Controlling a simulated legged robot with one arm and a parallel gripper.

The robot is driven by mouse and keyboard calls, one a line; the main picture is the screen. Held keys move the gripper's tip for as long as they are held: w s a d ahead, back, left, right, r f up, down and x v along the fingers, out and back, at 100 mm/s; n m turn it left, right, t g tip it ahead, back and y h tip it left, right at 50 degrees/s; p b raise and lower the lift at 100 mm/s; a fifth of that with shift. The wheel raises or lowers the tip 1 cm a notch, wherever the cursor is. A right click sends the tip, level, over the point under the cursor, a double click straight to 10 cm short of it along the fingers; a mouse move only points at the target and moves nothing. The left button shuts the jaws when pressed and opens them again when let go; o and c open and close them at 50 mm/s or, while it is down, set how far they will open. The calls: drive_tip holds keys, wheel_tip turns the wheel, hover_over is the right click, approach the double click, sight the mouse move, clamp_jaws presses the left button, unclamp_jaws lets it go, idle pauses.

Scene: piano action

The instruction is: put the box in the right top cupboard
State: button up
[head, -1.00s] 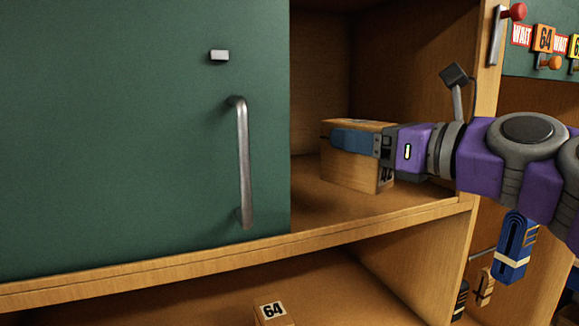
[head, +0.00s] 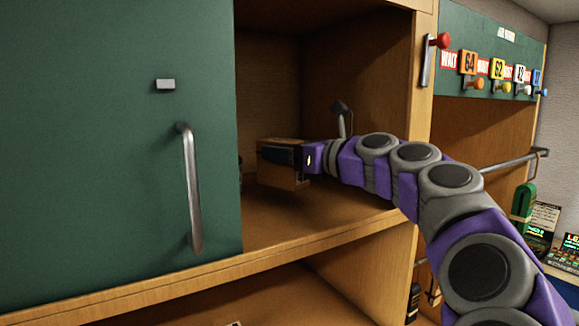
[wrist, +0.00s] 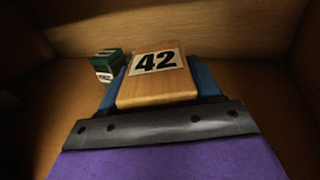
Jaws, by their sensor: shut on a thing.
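The box (head: 284,176) is wooden, with a "42" label on top that shows in the wrist view (wrist: 158,62). My gripper (head: 278,152) is shut on it, with blue fingers along both sides in the wrist view (wrist: 158,88). The box is inside the open right part of the top cupboard (head: 265,222), beside the edge of the green door. I cannot tell whether its underside touches the cupboard floor.
The green door (head: 90,130) with a metal handle (head: 190,190) covers the left. A small green block (wrist: 106,66) stands left of the box inside. A wooden side wall bounds the right; tags hang on a green board (head: 490,50).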

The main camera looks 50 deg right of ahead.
sight(284, 166)
drive_tip(key=f, duration=0.1)
drive_tip(key=a+f, duration=0.1)
drive_tip(key=shift+s+a+f, duration=0.1)
drive_tip(key=shift+a+f, duration=0.1)
drive_tip(key=shift+f, duration=0.15)
drive_tip(key=shift+d+f, duration=0.2)
drive_tip(key=shift+d, duration=0.1)
drive_tip(key=o, duration=1.1)
drive_tip(key=d, duration=0.3)
drive_tip(key=shift+f, duration=0.25)
drive_tip(key=shift+c, duration=0.2)
drive_tip(key=shift+o, duration=0.7)
drive_tip(key=shift+a, duration=0.35)
drive_tip(key=shift+a+r, duration=0.15)
drive_tip(key=shift+a, duration=0.45)
drive_tip(key=shift+a+r, duration=0.15)
drive_tip(key=shift+a, duration=0.45)
